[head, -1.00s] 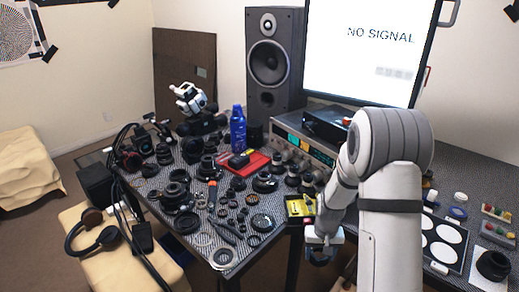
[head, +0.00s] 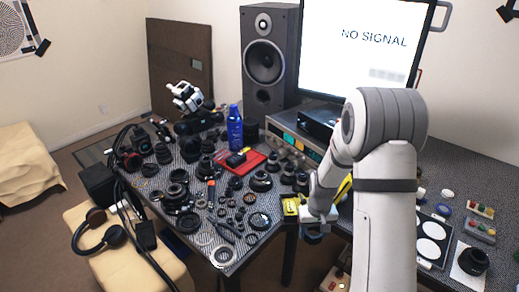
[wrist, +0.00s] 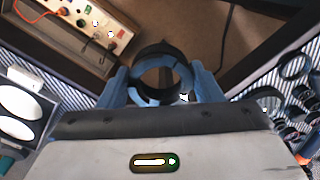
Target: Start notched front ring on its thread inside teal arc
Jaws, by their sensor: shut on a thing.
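My gripper (wrist: 162,88) is shut on a dark ring (wrist: 155,51), with its blue fingers on either side. In the wrist view I look through the ring's open middle. In the head view my gripper (head: 313,226) hangs by the table's front edge, with the ring (head: 311,238) below it. Brown floor shows beyond the ring in the wrist view. The ring's notches cannot be made out. A black lens part (head: 472,262) stands on a white sheet at the right. I cannot make out a teal arc or a thread on it.
The table (head: 205,240) is crowded with several lens parts and tools. A yellow box (head: 290,207) sits near my gripper. A panel with jacks (wrist: 100,30) shows at the wrist view's upper left.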

